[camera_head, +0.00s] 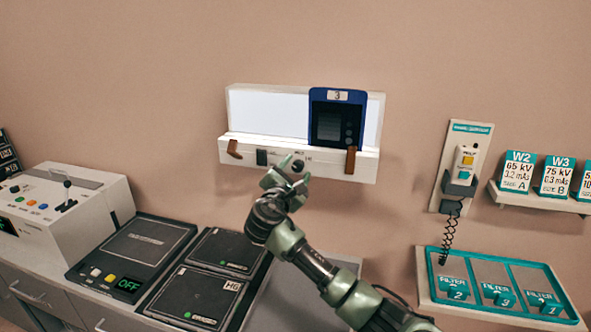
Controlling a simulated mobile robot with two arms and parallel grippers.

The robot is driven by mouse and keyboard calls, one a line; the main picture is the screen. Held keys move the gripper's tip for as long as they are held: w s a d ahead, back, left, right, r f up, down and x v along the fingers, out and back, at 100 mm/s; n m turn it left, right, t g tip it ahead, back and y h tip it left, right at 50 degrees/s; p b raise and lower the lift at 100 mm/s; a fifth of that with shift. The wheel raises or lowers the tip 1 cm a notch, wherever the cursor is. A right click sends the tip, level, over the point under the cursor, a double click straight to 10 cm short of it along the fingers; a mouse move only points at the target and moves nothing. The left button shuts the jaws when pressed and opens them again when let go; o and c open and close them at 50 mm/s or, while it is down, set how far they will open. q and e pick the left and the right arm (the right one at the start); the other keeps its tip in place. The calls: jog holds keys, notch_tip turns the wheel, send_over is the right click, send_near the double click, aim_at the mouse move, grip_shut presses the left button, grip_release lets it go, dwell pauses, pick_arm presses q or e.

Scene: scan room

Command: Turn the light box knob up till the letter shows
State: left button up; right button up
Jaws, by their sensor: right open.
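The light box (268,113) is a white wall-mounted panel with a pale lit-looking face and a ledge below. A blue-framed film (325,98) marked 3 covers its right part; its window is dark grey, with several darker round spots at its right side and no letter that I can read. A small dark knob (298,165) sits on the ledge's front, right of a dark switch (262,157). My right gripper (284,174) is open just below and in front of the knob; I cannot tell whether it touches. My left gripper is out of view.
Brown clips (350,160) stick out from the ledge. A handset (464,163) with a coiled cord hangs at right, above a filter tray (427,272) and near a card shelf (540,201).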

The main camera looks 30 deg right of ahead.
grip_shut()
jog(key=shift+f, duration=0.1)
jog(key=m+b, duration=0.4)
jog(key=m, duration=0.1)
jog(key=shift+f+m, duration=0.2)
jog(key=shift+m, duration=0.1)
jog(key=m+b, duration=0.2)
jog(key=m, duration=0.2)
jog(key=shift+a+b, duration=0.1)
jog(key=shift+b, duration=0.25)
jog(key=shift+r+m+b, duration=0.15)
jog(key=shift+m+b, duration=0.55)
jog(key=shift+m, duration=0.4)
grip_release()
jog(key=shift+r, duration=0.15)
